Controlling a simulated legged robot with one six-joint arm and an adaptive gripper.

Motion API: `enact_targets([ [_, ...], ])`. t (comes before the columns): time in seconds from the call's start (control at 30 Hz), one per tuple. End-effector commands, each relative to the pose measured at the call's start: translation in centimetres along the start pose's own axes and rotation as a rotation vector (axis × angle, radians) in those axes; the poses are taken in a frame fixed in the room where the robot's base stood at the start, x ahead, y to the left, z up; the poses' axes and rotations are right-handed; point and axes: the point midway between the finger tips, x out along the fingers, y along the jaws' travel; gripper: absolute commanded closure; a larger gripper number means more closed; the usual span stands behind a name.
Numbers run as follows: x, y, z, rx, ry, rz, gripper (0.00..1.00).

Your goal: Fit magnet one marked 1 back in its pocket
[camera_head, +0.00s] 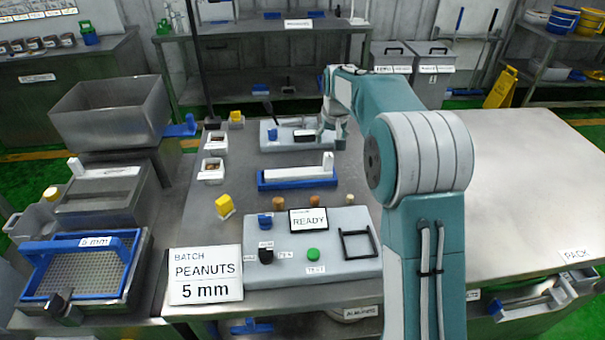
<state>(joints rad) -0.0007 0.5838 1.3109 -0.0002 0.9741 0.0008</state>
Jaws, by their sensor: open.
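No mark "1" can be read in the head view, so I cannot tell which thing is magnet one. A long white bar (298,172) lies on a blue tray (266,184) at mid table, with a white upright piece at its right end. Behind it a grey block (273,147) carries a blue knob (272,133) and a dark and white piece (304,135). My gripper (322,137) is at the right end of this grey block, small and partly hidden by my arm. It is open, and I see nothing held in it. No pocket can be made out.
A grey panel (330,268) with a READY sign (309,220), a green button (313,253) and a black frame stands in front. Small white bins (211,170) and a yellow block (224,205) are at left. A hopper (112,112) stands farther left. The right tabletop (530,190) is clear.

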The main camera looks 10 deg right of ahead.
Motion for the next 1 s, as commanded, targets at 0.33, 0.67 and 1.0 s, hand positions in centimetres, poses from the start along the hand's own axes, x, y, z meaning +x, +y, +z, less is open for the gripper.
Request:
enact_targets([
  [0.33,5.0,0.0,0.1,0.000,-0.003,0.000,0.23],
  [0.67,9.1,0.1,-0.2,0.000,-0.003,0.000,0.23],
  [1.0,10.1,0.0,-0.2,0.000,-0.001,0.000,0.36],
])
